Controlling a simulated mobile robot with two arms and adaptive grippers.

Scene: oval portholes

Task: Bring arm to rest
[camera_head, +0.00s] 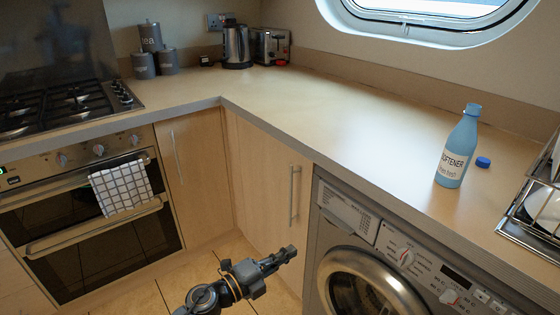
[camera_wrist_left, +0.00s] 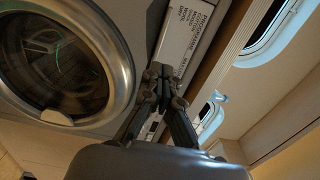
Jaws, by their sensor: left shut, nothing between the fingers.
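My left gripper (camera_head: 284,256) is low in the head view, in front of the cupboard beside the washing machine. Its fingers are shut with nothing between them. It is below the counter edge and appears apart from the cupboard and machine. The left wrist view shows the shut fingers (camera_wrist_left: 160,76) in front of the washing machine's panel. My right gripper is in neither view.
The washing machine (camera_head: 331,244) stands under the counter (camera_head: 330,105). A blue softener bottle (camera_head: 458,150) stands upright on the counter, with a blue cap (camera_head: 483,162) beside it. A dish rack (camera_head: 510,226) is at far right. The oven (camera_head: 100,250) is at left.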

